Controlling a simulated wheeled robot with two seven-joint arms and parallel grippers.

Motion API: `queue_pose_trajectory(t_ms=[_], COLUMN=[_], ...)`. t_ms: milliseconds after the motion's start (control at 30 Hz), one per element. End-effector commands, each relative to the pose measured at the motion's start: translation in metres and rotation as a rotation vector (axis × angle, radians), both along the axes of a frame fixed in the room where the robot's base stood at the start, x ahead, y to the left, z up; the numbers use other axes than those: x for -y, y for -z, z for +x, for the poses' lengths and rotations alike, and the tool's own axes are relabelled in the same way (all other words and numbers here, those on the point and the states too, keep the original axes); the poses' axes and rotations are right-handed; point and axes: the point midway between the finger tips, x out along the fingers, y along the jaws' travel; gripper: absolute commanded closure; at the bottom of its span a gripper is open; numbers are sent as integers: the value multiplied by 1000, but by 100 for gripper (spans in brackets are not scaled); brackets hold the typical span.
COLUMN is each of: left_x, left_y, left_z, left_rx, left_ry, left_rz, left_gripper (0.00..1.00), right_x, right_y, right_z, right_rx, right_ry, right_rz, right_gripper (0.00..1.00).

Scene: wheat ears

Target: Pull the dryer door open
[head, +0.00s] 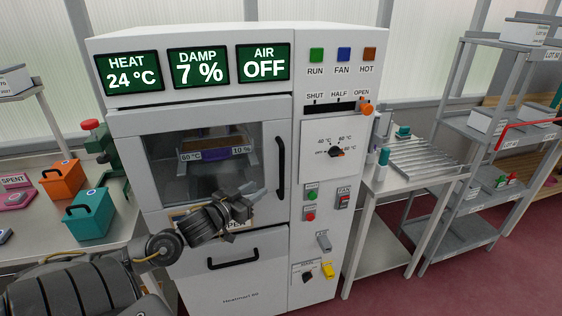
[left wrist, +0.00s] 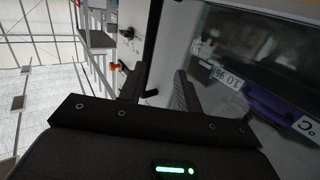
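The dryer (head: 254,101) is a white cabinet. Its door (head: 155,200) has a dark window and appears shut against the front. A black vertical door handle (head: 281,166) is on the door's right side; a dark bar that looks like it shows in the left wrist view (left wrist: 153,45). My left gripper (head: 258,193) is in front of the lower window, just left of the handle. In the left wrist view its two fingers (left wrist: 158,90) are apart, with the bar seen between and beyond them. Contact with the handle does not show. My right gripper is out of view.
Below the door is a drawer with a black handle (head: 233,260). A control panel (head: 320,200) with a dial, buttons and an orange slider knob (head: 366,109) is right of the door. Side tables (head: 418,180) flank the dryer; the left one holds coloured boxes (head: 88,218).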

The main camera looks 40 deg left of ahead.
Motion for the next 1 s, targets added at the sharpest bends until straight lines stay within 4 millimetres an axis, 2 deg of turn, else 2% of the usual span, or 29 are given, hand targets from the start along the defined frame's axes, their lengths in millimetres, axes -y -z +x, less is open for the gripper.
queue_pose_trajectory(t_ms=[33,133,333,467,1000], left_x=[6,13,14,13,14], left_y=[-17,-32,-35,-36,-36], left_z=[0,0,2,12,91], left_rx=[23,49,55,56,55], left_ry=[22,46,50,48,46], left_rz=[-4,-15,-18,-18,-17], left_gripper=[66,66,66,66,66], right_x=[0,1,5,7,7], right_y=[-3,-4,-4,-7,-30], right_z=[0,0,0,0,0], right_rx=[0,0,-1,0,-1], right_ry=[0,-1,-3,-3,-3], right_rz=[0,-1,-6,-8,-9], right_gripper=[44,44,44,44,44])
